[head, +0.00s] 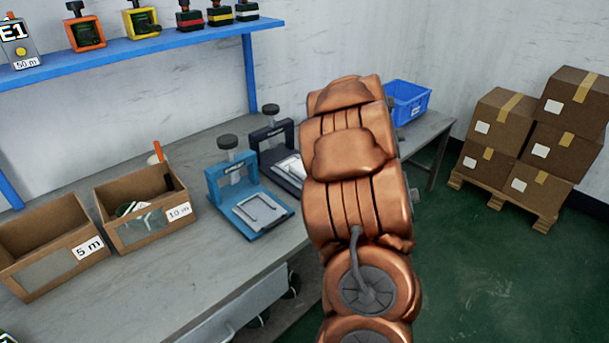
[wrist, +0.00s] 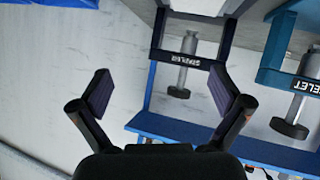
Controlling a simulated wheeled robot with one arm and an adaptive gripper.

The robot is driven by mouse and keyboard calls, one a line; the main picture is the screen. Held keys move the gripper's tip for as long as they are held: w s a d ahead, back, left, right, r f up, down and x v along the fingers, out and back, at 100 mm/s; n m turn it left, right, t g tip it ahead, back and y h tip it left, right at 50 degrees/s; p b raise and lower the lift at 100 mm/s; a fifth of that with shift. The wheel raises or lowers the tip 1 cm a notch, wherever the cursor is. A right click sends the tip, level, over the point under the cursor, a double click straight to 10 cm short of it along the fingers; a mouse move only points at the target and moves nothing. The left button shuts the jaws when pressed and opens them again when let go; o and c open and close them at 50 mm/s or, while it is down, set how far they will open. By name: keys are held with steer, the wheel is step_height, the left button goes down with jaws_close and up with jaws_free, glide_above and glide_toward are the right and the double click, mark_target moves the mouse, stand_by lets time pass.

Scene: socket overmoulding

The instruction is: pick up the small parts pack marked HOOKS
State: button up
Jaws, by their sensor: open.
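I cannot make out a pack marked HOOKS in either view. Some small packs (head: 130,209) lie in the cardboard box labelled 10 m (head: 150,237) in the head view, but their markings are too small to read. My gripper (wrist: 162,95) shows in the wrist view with its two dark fingers wide apart and nothing between them. Behind it are a dark press (wrist: 190,60) and a blue press (wrist: 268,76) at the right. In the head view my copper-coloured arm hides the gripper and part of the bench.
A cardboard box labelled 5 m (head: 45,272) stands at the left. A blue press (head: 215,190) and dark press (head: 262,140) stand mid-bench. A blue crate (head: 408,102) is behind my arm; cartons (head: 520,145) are stacked right.

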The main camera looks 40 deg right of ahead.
mark_target(303, 165)
steer(key=f+y, duration=0.1)
steer(key=s+f+y, duration=0.1)
steer(key=f, duration=0.1)
steer(key=f+t+y, duration=0.1)
steer(key=f, duration=0.1)
steer(key=shift+s+a+f+n+b, duration=0.25)
steer(key=shift+n+b, duration=0.05)
steer(key=shift+b, duration=0.1)
steer(key=shift+s+a+f+y, duration=0.1)
steer(key=shift+a+f+y, duration=0.25)
steer(key=shift+y, duration=0.15)
steer(key=shift+r+x, duration=0.2)
steer(key=shift+x, duration=3.7)
steer(key=shift+r, duration=0.1)
